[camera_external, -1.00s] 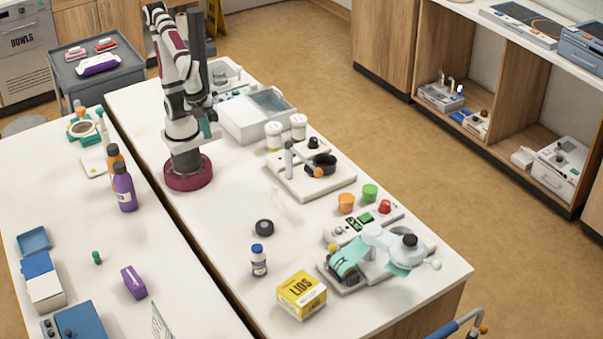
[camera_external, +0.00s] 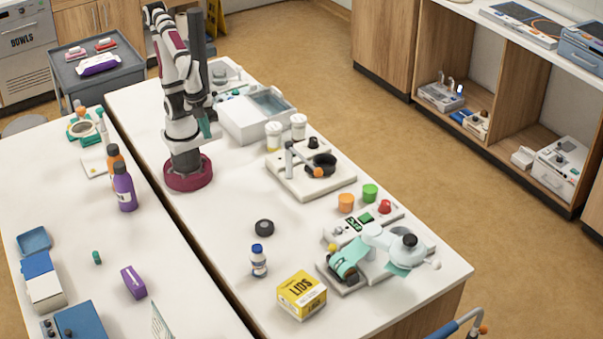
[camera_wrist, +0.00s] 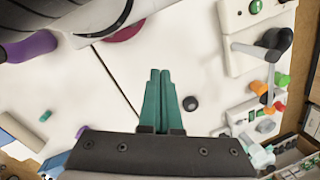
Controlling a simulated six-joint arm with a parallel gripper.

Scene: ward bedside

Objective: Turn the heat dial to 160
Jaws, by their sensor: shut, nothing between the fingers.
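No dial marked 160 can be read in either view. A low control panel (camera_external: 343,232) with a small green display, a green switch and a red button stands at the right of the bench; it also shows in the wrist view (camera_wrist: 238,112). A cream device (camera_external: 290,183) with a black knob (camera_external: 313,142) on top stands behind it, and I cannot tell which unit carries the heat dial. My gripper (camera_external: 206,127) is above the bench near my base, away from both. In the wrist view its teal fingers (camera_wrist: 160,73) are together and empty.
A teal and white press (camera_external: 385,255) stands in front of the panel. A yellow LIDS box (camera_external: 301,295), a small bottle (camera_external: 258,260) and a black disc (camera_external: 264,227) are nearby. Orange and green cups (camera_external: 358,197) stand behind the panel.

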